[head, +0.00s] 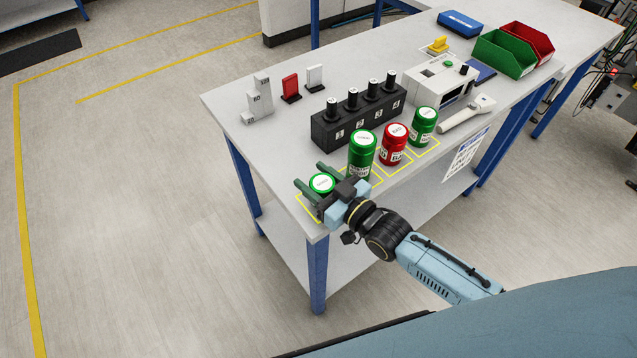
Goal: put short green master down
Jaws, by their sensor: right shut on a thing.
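A green canister with a white-labelled lid (321,184), seemingly the short green master, is between the fingers of my right gripper (311,176). The gripper is shut on it at the front left corner of the table (225,105), over a yellow-outlined spot (309,211). The fingers and wrist hide most of its body, and I cannot tell whether its base touches the table. My left gripper is not in view.
A tall green canister (360,160), a red one (394,148) and another green one (423,128) stand in a row to the right. Behind them is a black block with several knobs (345,132).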

